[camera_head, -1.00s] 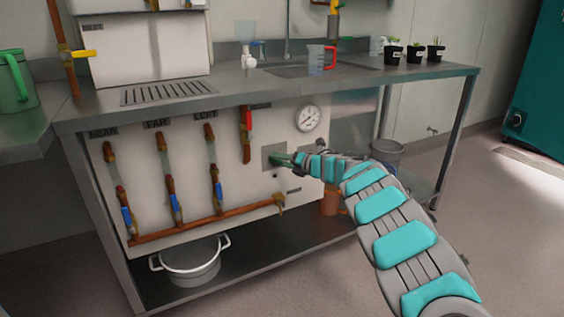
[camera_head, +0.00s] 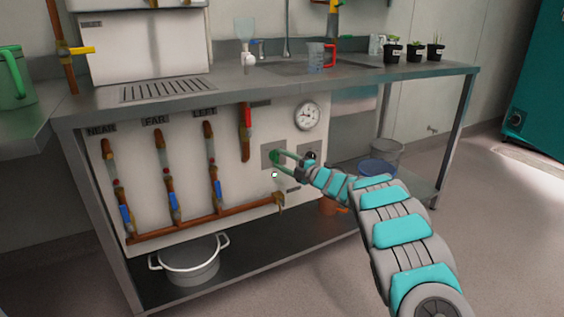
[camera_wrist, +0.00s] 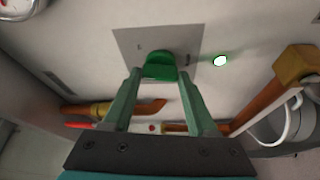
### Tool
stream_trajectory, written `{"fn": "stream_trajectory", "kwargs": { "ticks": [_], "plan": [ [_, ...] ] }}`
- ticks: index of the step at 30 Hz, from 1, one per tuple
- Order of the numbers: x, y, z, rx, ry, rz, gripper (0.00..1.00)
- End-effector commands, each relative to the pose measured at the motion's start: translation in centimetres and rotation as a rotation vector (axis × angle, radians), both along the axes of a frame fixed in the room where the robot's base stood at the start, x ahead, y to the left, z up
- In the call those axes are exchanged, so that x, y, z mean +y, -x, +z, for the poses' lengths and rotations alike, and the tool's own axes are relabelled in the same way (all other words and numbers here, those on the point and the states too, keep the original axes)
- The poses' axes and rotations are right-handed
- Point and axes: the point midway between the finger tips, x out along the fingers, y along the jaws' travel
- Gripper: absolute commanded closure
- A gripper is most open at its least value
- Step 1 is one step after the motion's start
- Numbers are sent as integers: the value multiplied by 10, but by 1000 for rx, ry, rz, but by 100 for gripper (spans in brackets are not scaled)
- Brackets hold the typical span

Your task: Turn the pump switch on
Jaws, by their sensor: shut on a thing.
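The pump switch, a green knob (camera_wrist: 160,66), sits on a grey square plate (camera_wrist: 125,40) on the white panel. In the head view the knob (camera_head: 276,157) is partly behind my fingers. My gripper (camera_wrist: 158,75) has its two green fingers at either side of the knob and is shut on it; in the head view it (camera_head: 281,157) reaches in from the right. A small round light (camera_wrist: 220,60) beside the plate glows white-green. It also glows below the plate in the head view (camera_head: 275,175).
A pressure gauge (camera_head: 308,115) is up and right of the switch. A red-handled valve (camera_head: 246,130) is to its left, and a copper pipe (camera_head: 210,222) runs below. The steel bench (camera_head: 230,88) overhangs the panel. A white pot (camera_head: 190,262) stands on the lower shelf.

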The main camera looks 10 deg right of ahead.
Motion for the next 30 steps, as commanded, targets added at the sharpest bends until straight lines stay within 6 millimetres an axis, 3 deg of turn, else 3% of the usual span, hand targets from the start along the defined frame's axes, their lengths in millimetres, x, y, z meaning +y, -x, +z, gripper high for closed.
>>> {"fn": "stream_trajectory", "kwargs": {
  "ticks": [15,30],
  "plan": [
    [0,0,-6,142,-424,-5,98],
    [1,0,-6,194,-593,-4,98]
  ]
}}
